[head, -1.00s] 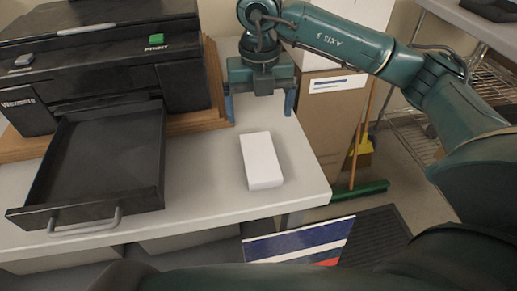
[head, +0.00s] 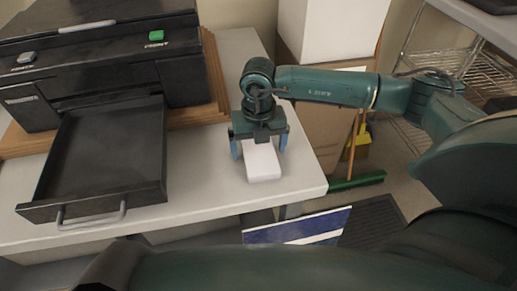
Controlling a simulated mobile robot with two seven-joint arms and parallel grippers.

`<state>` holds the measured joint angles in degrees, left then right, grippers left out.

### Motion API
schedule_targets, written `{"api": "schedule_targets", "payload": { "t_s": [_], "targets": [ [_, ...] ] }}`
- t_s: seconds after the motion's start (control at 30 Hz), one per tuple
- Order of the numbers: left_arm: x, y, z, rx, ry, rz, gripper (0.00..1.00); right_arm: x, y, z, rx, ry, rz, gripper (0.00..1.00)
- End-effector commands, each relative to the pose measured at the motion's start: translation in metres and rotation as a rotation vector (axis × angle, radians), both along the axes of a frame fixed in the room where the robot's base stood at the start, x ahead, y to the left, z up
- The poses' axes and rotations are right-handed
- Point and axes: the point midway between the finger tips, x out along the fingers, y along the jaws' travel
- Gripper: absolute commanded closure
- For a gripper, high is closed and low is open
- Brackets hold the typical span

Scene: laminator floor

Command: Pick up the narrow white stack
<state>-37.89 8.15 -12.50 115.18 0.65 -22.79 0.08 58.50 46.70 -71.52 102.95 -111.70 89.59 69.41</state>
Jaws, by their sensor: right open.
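The narrow white stack (head: 263,165) lies on the light table (head: 205,207) near its right front part, to the right of the open black tray. My right gripper (head: 259,153) is over the far part of the stack, pointing down, and hides that end. Its two blue fingers are open, one to the left and one to the right of the stack. I cannot tell whether either finger touches it. My left gripper is not in view.
A black printer (head: 100,65) stands on a wooden base at the left, its tray (head: 100,160) pulled out. Beyond the table's right edge are cardboard and white boxes (head: 318,35), a green broom (head: 357,182) and a wire shelf (head: 435,55).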

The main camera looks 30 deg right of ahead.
Motion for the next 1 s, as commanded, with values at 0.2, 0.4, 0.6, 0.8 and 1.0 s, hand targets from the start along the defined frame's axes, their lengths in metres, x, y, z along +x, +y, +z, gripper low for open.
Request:
{"api": "schedule_targets", "payload": {
  "t_s": [0.2, 0.4, 0.6, 0.8, 1.0],
  "targets": [
    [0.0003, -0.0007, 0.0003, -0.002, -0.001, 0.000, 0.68, 0.0001, 0.0003, 0.0000, 0.000, 0.000, 0.000, 0.10],
    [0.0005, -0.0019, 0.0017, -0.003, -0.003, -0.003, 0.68, 0.0001, 0.0004, 0.0003, 0.001, 0.000, 0.001, 0.26],
    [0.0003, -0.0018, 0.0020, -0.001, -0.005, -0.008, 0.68, 0.0001, 0.0004, 0.0005, 0.001, 0.000, 0.001, 0.42],
    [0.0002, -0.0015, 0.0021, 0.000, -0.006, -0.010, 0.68, 0.0001, 0.0004, 0.0006, 0.001, 0.000, 0.000, 0.59],
    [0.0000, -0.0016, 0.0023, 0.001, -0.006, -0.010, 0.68, 0.0005, 0.0005, 0.0012, 0.002, -0.002, 0.000, 0.62]
  ]
}}
